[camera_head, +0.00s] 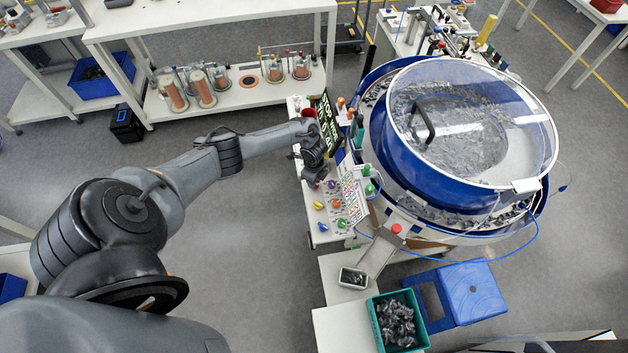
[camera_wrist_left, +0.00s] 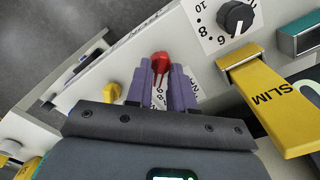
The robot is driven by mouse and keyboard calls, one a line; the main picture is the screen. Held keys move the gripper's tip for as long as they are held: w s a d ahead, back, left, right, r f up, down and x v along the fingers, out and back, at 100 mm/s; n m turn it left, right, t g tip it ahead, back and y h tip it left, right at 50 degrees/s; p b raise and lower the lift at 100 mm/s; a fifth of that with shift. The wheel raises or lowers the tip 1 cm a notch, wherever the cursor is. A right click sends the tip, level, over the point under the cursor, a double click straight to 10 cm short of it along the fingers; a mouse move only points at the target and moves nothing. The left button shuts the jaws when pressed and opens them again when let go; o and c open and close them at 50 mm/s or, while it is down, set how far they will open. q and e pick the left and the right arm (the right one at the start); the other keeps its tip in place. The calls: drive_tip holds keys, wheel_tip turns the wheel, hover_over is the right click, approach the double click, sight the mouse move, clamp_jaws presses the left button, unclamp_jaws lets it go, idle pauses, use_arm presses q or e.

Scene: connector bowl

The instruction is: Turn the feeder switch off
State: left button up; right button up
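My left gripper (camera_head: 315,174) is over the long white control panel (camera_head: 318,236) beside the bowl feeder (camera_head: 375,150). In the left wrist view its two purple fingers (camera_wrist_left: 161,72) point at a red switch knob (camera_wrist_left: 160,62), with the knob between the fingertips. A narrow gap shows between the fingers; I cannot tell whether they touch the knob. A yellow knob (camera_wrist_left: 111,90) is to the left of the fingers. The gripper hides the red knob in the head view. No label naming the feeder switch is readable. My right gripper is not in view.
A black numbered dial (camera_wrist_left: 235,18) and a yellow piece marked SLIM (camera_wrist_left: 275,100) lie right of the fingers. Several coloured knobs, including a yellow one (camera_head: 319,204), line the panel. Open floor lies left.

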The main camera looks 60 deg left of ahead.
use_arm(q)
drive_tip(key=shift+o, duration=1)
drive_tip(key=shift+r, duration=0.15)
wheel_tip(320, 180, up, 11)
drive_tip(key=p, duration=0.1)
drive_tip(key=shift+f, duration=0.2)
